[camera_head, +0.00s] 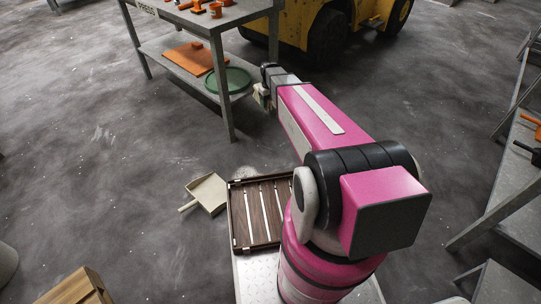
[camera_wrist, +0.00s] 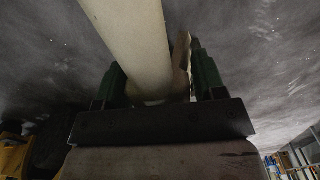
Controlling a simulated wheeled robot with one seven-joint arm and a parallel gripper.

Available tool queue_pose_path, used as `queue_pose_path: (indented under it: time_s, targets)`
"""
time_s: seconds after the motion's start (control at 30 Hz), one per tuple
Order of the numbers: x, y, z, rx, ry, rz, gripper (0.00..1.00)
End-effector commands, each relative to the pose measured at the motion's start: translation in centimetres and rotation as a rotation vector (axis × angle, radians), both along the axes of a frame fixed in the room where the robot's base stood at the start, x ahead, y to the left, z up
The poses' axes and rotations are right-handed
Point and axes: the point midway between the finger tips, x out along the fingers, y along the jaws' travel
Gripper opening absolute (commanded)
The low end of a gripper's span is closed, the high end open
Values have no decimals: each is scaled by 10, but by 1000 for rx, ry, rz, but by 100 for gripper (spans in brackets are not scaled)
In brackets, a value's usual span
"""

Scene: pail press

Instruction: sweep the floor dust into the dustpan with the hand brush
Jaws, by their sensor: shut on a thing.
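A beige dustpan (camera_head: 211,193) with a short handle lies on the floor, left of centre in the head view. A pale speckled patch that looks like dust (camera_head: 244,172) lies on the floor just right of and beyond it. My gripper (camera_head: 266,84) is well above and beyond the dustpan, near the workbench leg. In the wrist view my gripper (camera_wrist: 158,68) is shut on a long cream piece, which looks like the hand brush (camera_wrist: 138,40). Its bristles cannot be made out clearly. Only a small pale part shows at my gripper in the head view.
A dark slatted wooden tray (camera_head: 233,222) sits right of the dustpan. A grey workbench (camera_head: 228,118) stands close left of my gripper, with a green disc (camera_head: 230,80) on its lower shelf. A yellow vehicle (camera_head: 295,35) is behind.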

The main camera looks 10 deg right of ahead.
Motion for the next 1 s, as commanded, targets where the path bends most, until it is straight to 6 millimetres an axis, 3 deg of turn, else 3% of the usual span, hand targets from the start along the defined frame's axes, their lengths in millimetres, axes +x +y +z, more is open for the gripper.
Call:
queue_pose_path:
  time_s: [0.03,0.3,0.7,0.83,1.0]
  targets:
    - [7,0,-25,1,4,16,45]
    - [13,0,-141,1,4,114,45]
    - [-9,0,-311,1,3,253,45]
    - [-18,0,-345,0,2,281,45]
    - [-25,0,-364,0,0,298,45]
